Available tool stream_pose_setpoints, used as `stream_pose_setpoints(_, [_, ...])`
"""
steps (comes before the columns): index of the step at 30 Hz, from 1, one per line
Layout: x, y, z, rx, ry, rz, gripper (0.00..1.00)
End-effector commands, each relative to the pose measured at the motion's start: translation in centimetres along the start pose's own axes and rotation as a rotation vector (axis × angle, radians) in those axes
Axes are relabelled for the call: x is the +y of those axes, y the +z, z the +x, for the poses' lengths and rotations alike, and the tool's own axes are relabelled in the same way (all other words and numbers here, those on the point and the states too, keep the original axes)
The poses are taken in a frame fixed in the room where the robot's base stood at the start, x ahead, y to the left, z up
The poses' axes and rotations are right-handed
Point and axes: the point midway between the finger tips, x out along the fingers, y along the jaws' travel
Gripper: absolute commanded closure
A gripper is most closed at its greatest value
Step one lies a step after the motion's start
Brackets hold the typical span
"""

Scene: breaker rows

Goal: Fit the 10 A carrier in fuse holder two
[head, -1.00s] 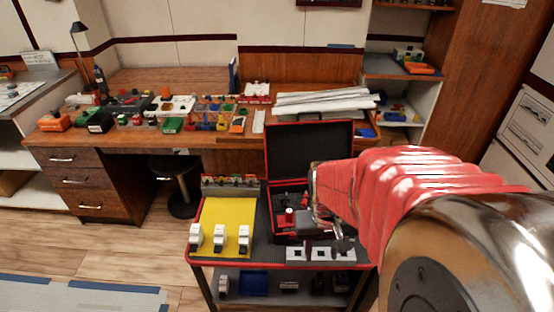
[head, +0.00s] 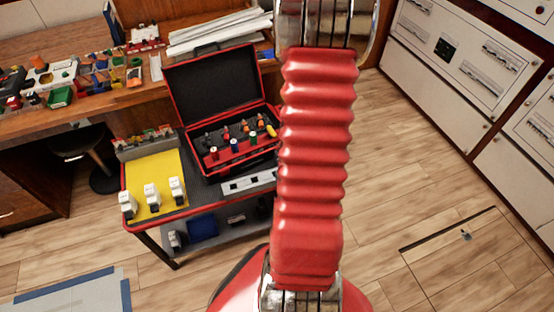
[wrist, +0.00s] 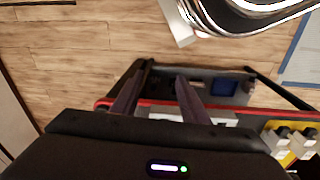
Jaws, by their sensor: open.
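Three white block-like pieces, which look like fuse carriers, stand in a row on a yellow mat: left (head: 128,203), middle (head: 152,195), right (head: 177,188). Their ratings are not legible. A pale strip with dark square openings (head: 248,182), apparently the fuse holders, lies at the cart's front edge, partly behind my arm. In the wrist view, my gripper (wrist: 162,92) is open, with nothing seen between its dark fingers. It points toward the cart's front edge. The strip (wrist: 212,118) is partly hidden behind a finger. My gripper is outside the head view.
An open black-and-red case (head: 215,95) with tools and coloured-top pieces stands behind the strip. The cart's yellow mat (head: 155,170) lies left of it. A lower shelf carries a blue bin (head: 203,228).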

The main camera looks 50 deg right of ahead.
Motion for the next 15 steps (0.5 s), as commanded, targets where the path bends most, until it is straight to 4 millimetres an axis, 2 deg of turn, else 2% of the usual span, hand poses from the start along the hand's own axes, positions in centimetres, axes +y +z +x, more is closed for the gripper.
stream_pose_setpoints(1, [0.5, 0.4, 1.2, 0.003, -0.007, 0.007, 0.59])
stream_pose_setpoints(6, [1.6, 0.9, 4.7, 0.049, -0.028, 0.017, 0.59])
stream_pose_setpoints(15, [2.2, 1.4, 10.0, 0.185, -0.078, 0.030, 0.59])
